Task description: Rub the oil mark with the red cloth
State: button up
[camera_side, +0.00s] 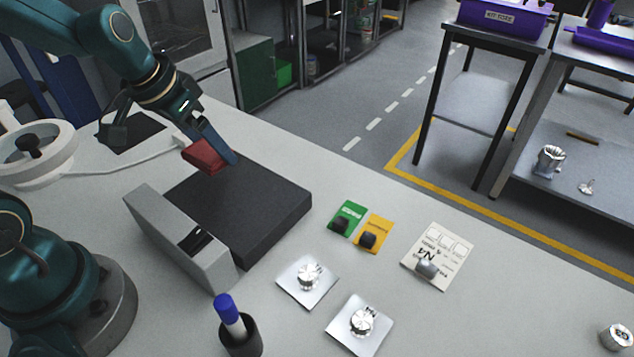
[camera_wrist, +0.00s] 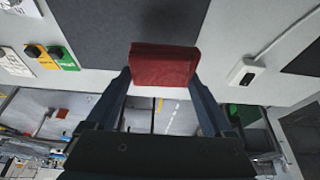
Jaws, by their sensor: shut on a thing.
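The red cloth (camera_side: 203,156) is a folded pad gripped between the fingertips of my gripper (camera_side: 218,152). In the wrist view, the cloth (camera_wrist: 163,68) spans the gap between both fingers of my gripper (camera_wrist: 164,82). It is over the far left edge of the dark flat plate (camera_side: 265,205); whether it touches the plate I cannot tell. The plate also shows in the wrist view (camera_wrist: 100,25). A faint darker patch (camera_wrist: 178,14) on the plate in the wrist view may be the oil mark. I cannot make out the mark in the side view.
A grey block (camera_side: 165,235) with a slot stands along the plate's near left side. A blue-capped marker (camera_side: 228,310) stands in a black cup in front. Green (camera_side: 350,212) and yellow (camera_side: 376,228) cards and metal parts lie to the right. A white cable (camera_side: 120,168) runs behind.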

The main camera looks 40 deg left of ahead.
jog(key=shift+r, duration=1.85)
